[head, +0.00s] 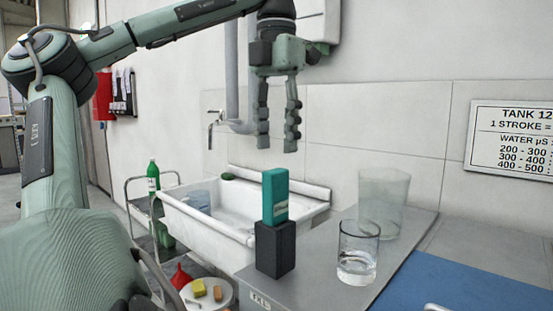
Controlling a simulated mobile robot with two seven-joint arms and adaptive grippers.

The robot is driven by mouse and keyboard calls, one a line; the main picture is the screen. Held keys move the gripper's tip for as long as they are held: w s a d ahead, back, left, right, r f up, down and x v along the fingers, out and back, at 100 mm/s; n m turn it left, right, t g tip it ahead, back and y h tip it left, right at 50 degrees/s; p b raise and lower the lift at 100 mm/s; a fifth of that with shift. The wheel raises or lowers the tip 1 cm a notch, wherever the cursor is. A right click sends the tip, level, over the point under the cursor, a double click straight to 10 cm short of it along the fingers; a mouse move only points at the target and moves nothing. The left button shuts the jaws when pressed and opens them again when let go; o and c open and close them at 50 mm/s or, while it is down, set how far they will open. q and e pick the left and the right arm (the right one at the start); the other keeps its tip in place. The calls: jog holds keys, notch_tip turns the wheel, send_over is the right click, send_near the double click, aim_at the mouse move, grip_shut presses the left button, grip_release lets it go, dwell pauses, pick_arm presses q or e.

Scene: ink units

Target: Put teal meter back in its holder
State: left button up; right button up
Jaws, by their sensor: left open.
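The teal meter (275,195) stands upright in its dark holder (275,249), with its upper part showing above the holder's rim. The holder stands on the grey counter near its left edge, in front of the sink. My left gripper (277,148) is open and empty, pointing down with its two fingers apart. In the picture it is above the meter's top, with a gap between them. My right gripper is not in view.
A glass with clear liquid (357,252) and a larger clear container (383,203) stand right of the holder on the counter (312,290). A white sink (215,225) with a tap (214,118) lies behind. A sign (512,138) hangs at right. A cart holds a green bottle (153,176).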

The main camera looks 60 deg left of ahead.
pick_arm(q)
notch_tip(320, 180, up, 4)
jog(key=shift+f, duration=0.1)
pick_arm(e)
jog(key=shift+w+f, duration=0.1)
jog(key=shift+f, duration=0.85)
